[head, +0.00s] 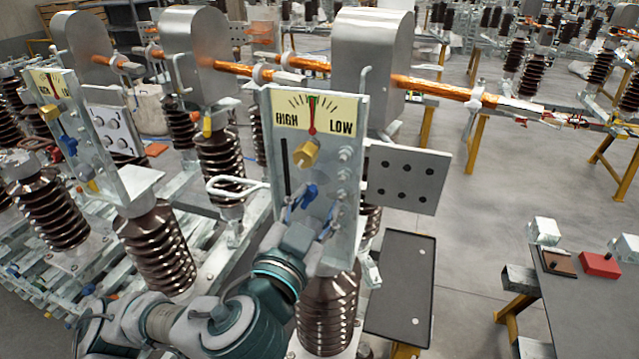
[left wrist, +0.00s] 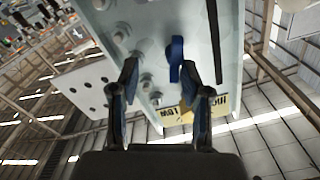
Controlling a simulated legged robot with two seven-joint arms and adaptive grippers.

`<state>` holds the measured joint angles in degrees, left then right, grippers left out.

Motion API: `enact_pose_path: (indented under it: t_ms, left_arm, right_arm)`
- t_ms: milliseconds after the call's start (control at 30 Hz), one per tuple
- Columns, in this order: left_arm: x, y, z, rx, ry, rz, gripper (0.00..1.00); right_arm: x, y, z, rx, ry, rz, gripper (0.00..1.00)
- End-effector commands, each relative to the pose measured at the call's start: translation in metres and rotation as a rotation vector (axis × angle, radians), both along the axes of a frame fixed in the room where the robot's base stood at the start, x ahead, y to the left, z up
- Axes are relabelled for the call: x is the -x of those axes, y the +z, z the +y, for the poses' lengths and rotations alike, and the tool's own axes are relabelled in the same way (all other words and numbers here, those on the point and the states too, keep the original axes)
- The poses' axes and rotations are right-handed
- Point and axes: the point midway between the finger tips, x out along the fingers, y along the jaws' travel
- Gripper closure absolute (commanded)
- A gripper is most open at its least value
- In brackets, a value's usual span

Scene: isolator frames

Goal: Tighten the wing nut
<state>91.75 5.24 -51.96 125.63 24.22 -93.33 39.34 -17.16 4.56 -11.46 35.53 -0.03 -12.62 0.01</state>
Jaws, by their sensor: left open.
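The blue wing nut (head: 309,193) sits on the front of a grey metal panel (head: 345,215), below a brass knob (head: 306,153). A yellow HIGH/LOW gauge (head: 330,115) is at the panel's top, its red needle near the middle. My left gripper (head: 311,212) is in front of the panel at the wing nut, partly hiding it. In the left wrist view, the fingers of my left gripper (left wrist: 168,84) are spread, and the blue wing nut (left wrist: 176,60) shows between them, nearer the right finger. I cannot tell whether they touch it. My right gripper is not in view.
Bolts (head: 343,175) line the panel's right side. A perforated plate (head: 408,180) juts out to the right. A second similar gauge panel (head: 75,125) stands at left. Brown ribbed insulators (head: 155,250) and a dark table (head: 590,300) stand around.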

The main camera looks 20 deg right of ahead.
Motion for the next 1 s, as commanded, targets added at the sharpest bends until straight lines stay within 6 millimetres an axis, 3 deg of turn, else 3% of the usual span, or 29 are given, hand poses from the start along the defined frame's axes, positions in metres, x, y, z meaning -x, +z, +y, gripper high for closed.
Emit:
enact_pose_path:
  t_ms: [200, 567, 767, 1000]
  left_arm:
    - [-0.026, 0.001, -0.008, 0.006, 0.0, 0.003, 0.54]
    - [-0.029, -0.001, -0.021, 0.001, -0.001, 0.001, 0.54]
    - [-0.029, -0.001, -0.018, 0.001, -0.002, 0.002, 1.0]
    - [-0.029, -0.003, -0.017, -0.002, -0.004, 0.003, 1.0]
  right_arm:
    - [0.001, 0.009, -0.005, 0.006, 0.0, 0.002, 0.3]
    - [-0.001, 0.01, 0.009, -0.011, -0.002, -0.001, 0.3]
    - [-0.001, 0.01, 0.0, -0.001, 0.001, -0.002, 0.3]
    - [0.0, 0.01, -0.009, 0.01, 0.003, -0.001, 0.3]
